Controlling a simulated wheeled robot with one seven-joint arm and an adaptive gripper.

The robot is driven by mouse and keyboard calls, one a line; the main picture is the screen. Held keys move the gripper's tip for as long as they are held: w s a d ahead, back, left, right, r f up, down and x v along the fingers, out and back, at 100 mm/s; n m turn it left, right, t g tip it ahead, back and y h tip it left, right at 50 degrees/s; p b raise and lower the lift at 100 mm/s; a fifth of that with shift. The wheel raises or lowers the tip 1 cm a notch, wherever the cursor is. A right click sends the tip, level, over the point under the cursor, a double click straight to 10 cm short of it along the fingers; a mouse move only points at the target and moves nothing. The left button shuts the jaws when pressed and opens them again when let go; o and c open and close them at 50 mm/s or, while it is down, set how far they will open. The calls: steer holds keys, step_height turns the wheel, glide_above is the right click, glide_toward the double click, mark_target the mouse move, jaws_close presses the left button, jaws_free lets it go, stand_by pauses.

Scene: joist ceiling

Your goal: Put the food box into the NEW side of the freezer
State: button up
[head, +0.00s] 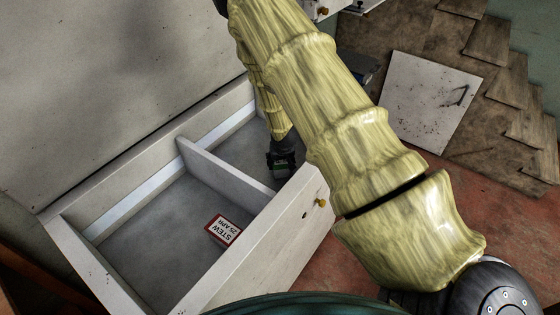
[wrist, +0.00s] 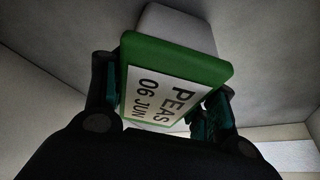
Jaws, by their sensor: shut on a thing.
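The food box (wrist: 200,62) has a green lid and a white label reading "PEAS 06 JUN". My gripper (wrist: 163,95) is shut on it, with one finger on each side, in the wrist view. In the head view my gripper (head: 282,163) reaches down into the far right compartment of the open freezer (head: 285,235), beyond the divider (head: 225,172). The box is hardly visible there, and I cannot tell whether it touches the floor. A red-edged box (head: 223,230) labelled "STEW 25 APR" lies in the near left compartment. No NEW marking is readable.
The raised freezer lid (head: 110,80) stands behind the freezer at left. The near left compartment has free floor around the stew box. My arm hides part of the right compartment and its wall.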

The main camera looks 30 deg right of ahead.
steer(key=o, duration=1.3)
steer(key=shift+o, duration=0.2)
steer(key=shift+b+v, duration=0.45)
steer(key=shift+v, duration=5.6)
steer(key=shift+d, duration=0.1)
